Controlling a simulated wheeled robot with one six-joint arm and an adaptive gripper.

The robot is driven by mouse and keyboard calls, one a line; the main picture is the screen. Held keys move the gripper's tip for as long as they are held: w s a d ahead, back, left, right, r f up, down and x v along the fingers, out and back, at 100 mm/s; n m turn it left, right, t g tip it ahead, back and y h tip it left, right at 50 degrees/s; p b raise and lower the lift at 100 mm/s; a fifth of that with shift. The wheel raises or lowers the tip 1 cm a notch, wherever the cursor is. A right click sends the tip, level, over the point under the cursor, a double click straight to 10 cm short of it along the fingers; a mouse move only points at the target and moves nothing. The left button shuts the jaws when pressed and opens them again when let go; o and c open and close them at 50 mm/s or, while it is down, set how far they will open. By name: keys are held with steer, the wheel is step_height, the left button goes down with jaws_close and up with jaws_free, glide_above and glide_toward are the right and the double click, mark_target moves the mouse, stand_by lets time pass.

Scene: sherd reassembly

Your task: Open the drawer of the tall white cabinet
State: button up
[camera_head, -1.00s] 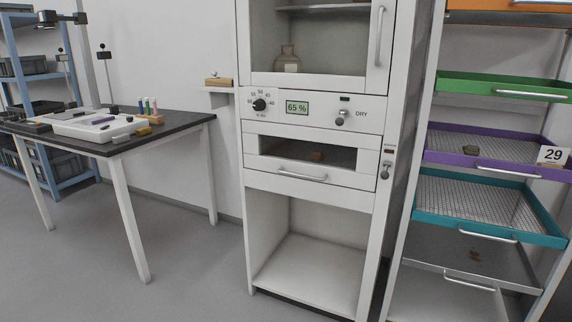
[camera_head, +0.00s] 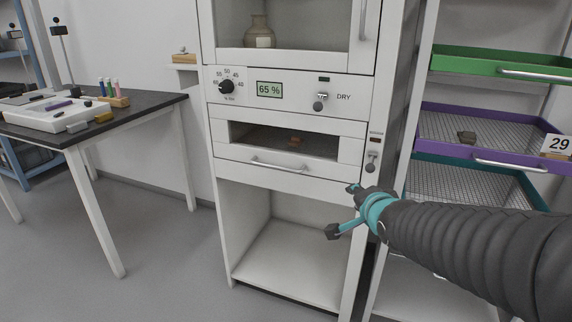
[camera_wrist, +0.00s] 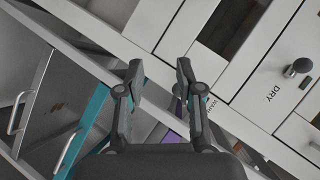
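The tall white cabinet (camera_head: 220,200) stands in the middle of the head view. Its drawer (camera_head: 220,150) is shut, with a dark window in the front and a silver bar handle (camera_head: 278,165) below it. A small brown sherd (camera_head: 295,141) shows through the window. My gripper (camera_head: 342,210) is open and empty, in front of the cabinet's lower right side, right of and below the handle. In the wrist view my gripper (camera_wrist: 160,75) has its fingers spread, with the cabinet front (camera_wrist: 255,95) tilted behind them.
A control panel with a dial (camera_head: 226,87), a display (camera_head: 269,89) and a DRY knob (camera_head: 320,100) sits above the drawer. A small latch or lock (camera_head: 371,160) is right of the drawer. A rack with coloured trays (camera_head: 480,65) stands right; a black-topped table (camera_head: 90,130) stands left.

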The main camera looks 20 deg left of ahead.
mark_target(275, 167)
steer(key=w+a+f+m+y, duration=0.1)
steer(key=w+a+m+y, duration=0.15)
steer(key=a, duration=0.55)
steer(key=w+a+m+y, duration=0.1)
steer(key=a+y, duration=0.3)
steer(key=a, duration=0.4)
steer(key=shift+n+h, duration=0.25)
steer(key=p+x, duration=0.1)
steer(key=x, duration=1.2)
steer(key=shift+w+a+f, duration=0.15)
steer(key=shift+w+a, duration=0.05)
jaws_close()
